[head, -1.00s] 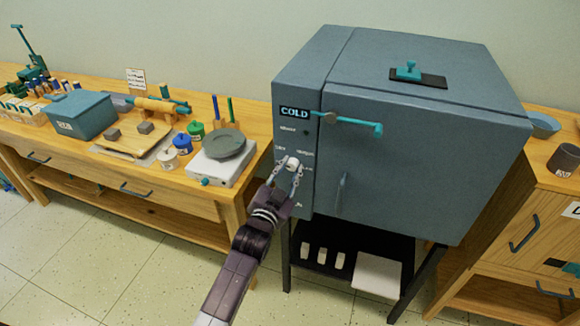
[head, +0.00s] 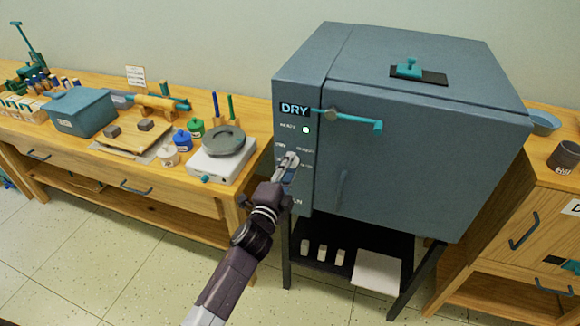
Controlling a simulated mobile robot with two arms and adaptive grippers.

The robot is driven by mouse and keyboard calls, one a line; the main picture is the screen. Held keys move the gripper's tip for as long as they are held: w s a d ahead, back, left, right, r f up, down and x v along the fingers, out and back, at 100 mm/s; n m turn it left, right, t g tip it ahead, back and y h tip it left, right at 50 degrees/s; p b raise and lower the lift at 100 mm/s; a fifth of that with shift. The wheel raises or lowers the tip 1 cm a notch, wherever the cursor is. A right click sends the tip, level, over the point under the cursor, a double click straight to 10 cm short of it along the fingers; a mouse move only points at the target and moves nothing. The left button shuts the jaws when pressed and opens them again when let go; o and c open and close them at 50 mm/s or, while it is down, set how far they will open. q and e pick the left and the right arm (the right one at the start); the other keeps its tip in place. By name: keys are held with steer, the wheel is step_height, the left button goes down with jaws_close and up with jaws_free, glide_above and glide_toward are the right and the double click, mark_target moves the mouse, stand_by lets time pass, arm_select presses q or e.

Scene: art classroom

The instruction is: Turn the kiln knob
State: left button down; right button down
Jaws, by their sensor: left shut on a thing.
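The kiln (head: 420,150) is a large blue-grey box on a black stand, with its door shut. A small display (head: 294,110) on its left front panel reads DRY, and a small light (head: 306,130) below it glows pale green. My left gripper (head: 290,159) is at this panel, below the display, shut on the kiln knob. The fingers hide most of the knob. My right gripper is not in view.
A teal latch bar (head: 350,120) and a door handle (head: 342,190) stick out from the kiln front, right of my gripper. A wooden bench (head: 110,188) with a scale (head: 218,165) and jars stands on the left. Open floor lies in front.

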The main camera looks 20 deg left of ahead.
arm_select(q)
steer(key=shift+m, duration=5)
steer(key=shift+f, duration=0.1)
steer(key=c, duration=1.6)
jaws_free()
steer(key=s, duration=1.2)
steer(key=shift+a, duration=0.2)
